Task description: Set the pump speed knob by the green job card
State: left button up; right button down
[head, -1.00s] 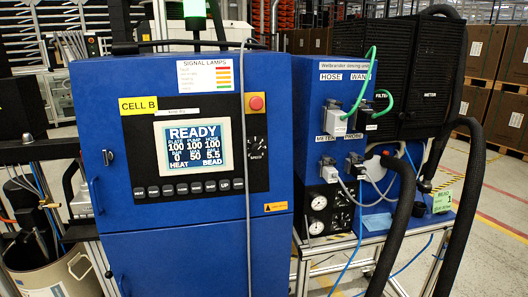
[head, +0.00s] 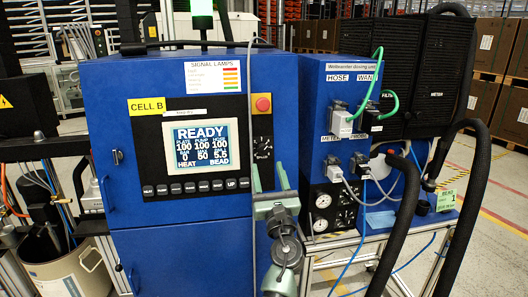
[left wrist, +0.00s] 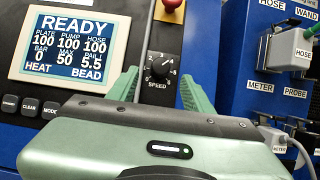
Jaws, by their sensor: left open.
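The black speed knob (left wrist: 161,66) with its white pointer line sits on the SPEED dial in the left wrist view. In the head view the knob (head: 263,152) is small, below the red stop button. My left gripper (head: 268,176) is open, its green fingers just below the knob; in the left wrist view the fingers (left wrist: 160,90) stand on either side of the dial, apart from the knob. The green job card (head: 446,200) hangs at the right and reads BEAD 1; its smaller print is unreadable. My right gripper is not in view.
The screen (left wrist: 72,42) reads READY, with a button row (head: 195,186) below. A grey cable (head: 248,110) hangs down the cabinet front, close left of the knob. The red stop button (head: 263,104) is above. Hose plugs (head: 341,120) and black hoses (head: 405,205) stand to the right.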

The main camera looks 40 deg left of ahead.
aim_at(264, 151)
pick_arm(q)
jog(key=p+x, duration=0.1)
jog(key=x, duration=0.6)
jog(key=shift+w+f+p, duration=0.1)
jog(key=shift+w+p, duration=0.1)
jog(key=shift+p, duration=0.15)
jog(key=shift+c, duration=0.3)
grip_shut()
